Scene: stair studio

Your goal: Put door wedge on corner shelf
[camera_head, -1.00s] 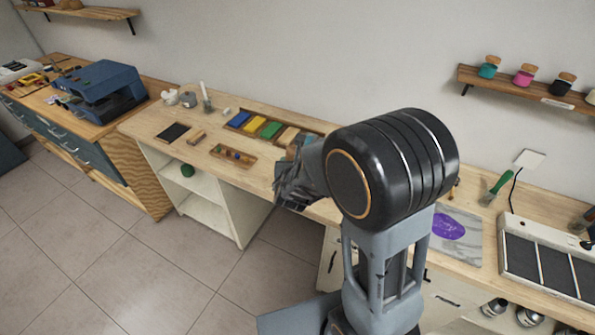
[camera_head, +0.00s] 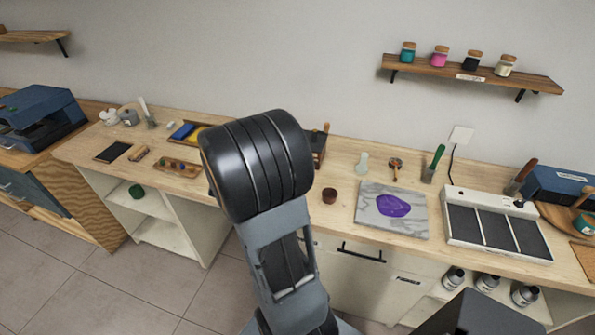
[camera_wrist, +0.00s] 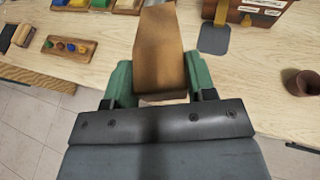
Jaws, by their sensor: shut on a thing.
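The door wedge (camera_wrist: 160,50) is a tan-brown tapered block in the wrist view. My gripper (camera_wrist: 158,80) is shut on it, with a green finger on each side. The wedge points away from my wrist, over the light wooden bench (camera_wrist: 230,82). In the head view my own arm hides the gripper and wedge. I cannot pick out a corner shelf for certain. A wall shelf (camera_head: 440,71) with several small jars hangs at the upper right, and part of another wall shelf (camera_head: 28,37) shows at the upper left.
The bench (camera_head: 340,168) holds a marble slab with a purple patch (camera_head: 392,207), a dark brown cup (camera_head: 329,195), a small peg tray (camera_head: 178,167) and a panelled white tray (camera_head: 462,222). Tiled floor (camera_head: 130,290) shows at front left.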

